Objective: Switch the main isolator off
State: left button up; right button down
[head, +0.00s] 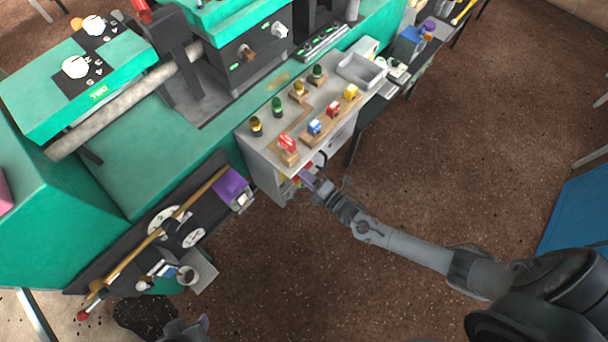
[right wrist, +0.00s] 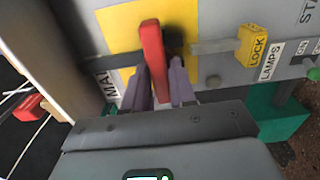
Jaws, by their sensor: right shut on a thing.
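The main isolator's red handle (right wrist: 152,60) stands upright, tilted slightly, on a yellow plate (right wrist: 118,28) in the right wrist view. A white label starting "MA" (right wrist: 108,86) is beside it, partly hidden. My right gripper (right wrist: 164,78) is shut on the red handle, with a purple finger on each side. In the head view my right gripper (head: 309,180) reaches the front of the grey bench cabinet (head: 262,160), and the handle there is mostly hidden. My left gripper does not show clearly in any view.
Coloured plugs, including a red one (head: 288,143), stand on the cabinet top. The brown floor (head: 400,150) is open at the right.

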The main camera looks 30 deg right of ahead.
jog(key=c, duration=1)
grip_release()
jog(key=shift+c, duration=0.2)
jog(key=p+v, duration=0.2)
jog(key=v, duration=0.8)
jog(key=shift+s, duration=0.4)
jog(key=shift+s+d, duration=0.1)
